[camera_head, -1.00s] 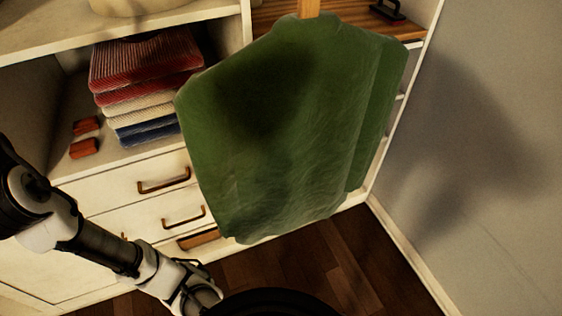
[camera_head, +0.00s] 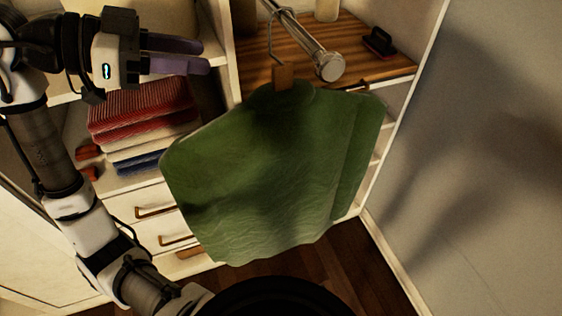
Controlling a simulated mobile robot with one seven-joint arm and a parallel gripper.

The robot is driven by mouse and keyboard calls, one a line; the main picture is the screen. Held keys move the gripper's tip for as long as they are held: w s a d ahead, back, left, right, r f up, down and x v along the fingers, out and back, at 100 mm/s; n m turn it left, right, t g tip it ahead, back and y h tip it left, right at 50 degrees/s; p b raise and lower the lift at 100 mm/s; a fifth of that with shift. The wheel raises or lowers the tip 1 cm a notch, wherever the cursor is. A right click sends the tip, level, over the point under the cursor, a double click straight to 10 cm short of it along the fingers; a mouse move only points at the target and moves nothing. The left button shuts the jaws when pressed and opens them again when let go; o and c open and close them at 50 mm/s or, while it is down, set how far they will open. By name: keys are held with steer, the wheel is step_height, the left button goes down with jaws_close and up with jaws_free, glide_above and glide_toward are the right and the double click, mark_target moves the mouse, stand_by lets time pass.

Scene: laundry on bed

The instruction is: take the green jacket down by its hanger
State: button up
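The green jacket (camera_head: 270,165) hangs in the middle of the head view, in front of the shelves. Its hanger shows as a wooden neck (camera_head: 283,76) above the collar and a thin metal hook (camera_head: 269,35). The hook reaches up to a metal rod (camera_head: 308,47) with a round end. The hanger's shoulders are hidden inside the jacket. My gripper (camera_head: 207,55) is at upper left, left of the hook and apart from hanger and jacket in the picture. Its two purplish fingers point right with a gap between them, empty.
A shelf at left holds folded red, cream and blue cloths (camera_head: 140,115). Drawers with handles (camera_head: 165,208) are below. A wooden shelf (camera_head: 355,62) behind the rod carries a dark item (camera_head: 379,41). A grey wall (camera_head: 480,150) stands at right.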

steer(key=p, duration=0.1)
glide_toward(273, 66)
steer(key=x, duration=0.4)
steer(key=shift+w+a, duration=0.1)
steer(key=shift+w, duration=0.2)
steer(key=p+x, duration=0.2)
steer(key=x, duration=0.1)
steer(key=p+x, duration=0.1)
steer(key=shift+s+d, duration=0.15)
steer(key=shift+d, duration=0.35)
steer(key=shift+d+f, duration=0.15)
steer(key=shift+f, duration=0.05)
jaws_close()
